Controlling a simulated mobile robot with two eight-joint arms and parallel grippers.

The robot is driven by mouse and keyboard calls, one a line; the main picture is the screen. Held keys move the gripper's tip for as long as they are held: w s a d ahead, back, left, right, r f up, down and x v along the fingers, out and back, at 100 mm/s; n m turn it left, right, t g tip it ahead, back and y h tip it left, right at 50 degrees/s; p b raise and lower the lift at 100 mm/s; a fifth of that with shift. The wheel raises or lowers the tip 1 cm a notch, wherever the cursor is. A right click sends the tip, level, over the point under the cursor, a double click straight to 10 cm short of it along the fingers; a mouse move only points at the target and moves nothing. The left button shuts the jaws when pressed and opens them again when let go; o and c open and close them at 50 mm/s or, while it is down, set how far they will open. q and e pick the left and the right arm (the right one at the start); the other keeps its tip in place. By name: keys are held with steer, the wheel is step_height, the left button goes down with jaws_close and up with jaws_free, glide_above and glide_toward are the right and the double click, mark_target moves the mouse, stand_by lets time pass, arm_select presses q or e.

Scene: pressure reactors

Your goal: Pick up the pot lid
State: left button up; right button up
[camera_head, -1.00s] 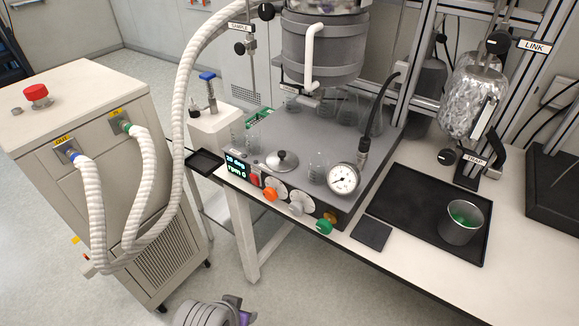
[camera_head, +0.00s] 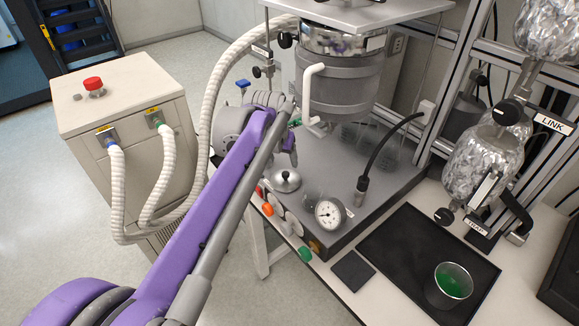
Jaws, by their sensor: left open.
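The pot lid (camera_head: 286,182), a small silver dome with a black knob, lies on the grey top of the reactor base. My right gripper is out of view.
The reactor vessel (camera_head: 335,82) with a white handle stands behind the lid. A pressure gauge (camera_head: 329,213) and a black cable probe (camera_head: 362,190) are to its right. Coloured knobs line the front edge. The white cabinet (camera_head: 120,92) with ribbed hoses is at left.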

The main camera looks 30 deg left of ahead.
mark_target(285, 173)
arm_select(q)
steer(key=x, duration=0.3)
steer(key=shift+s+f, duration=0.1)
steer(key=shift+f, duration=0.4)
steer(key=x, duration=0.6)
steer(key=shift+w+a, duration=0.35)
steer(key=shift+a, duration=0.05)
steer(key=shift+c, duration=0.2)
jaws_close()
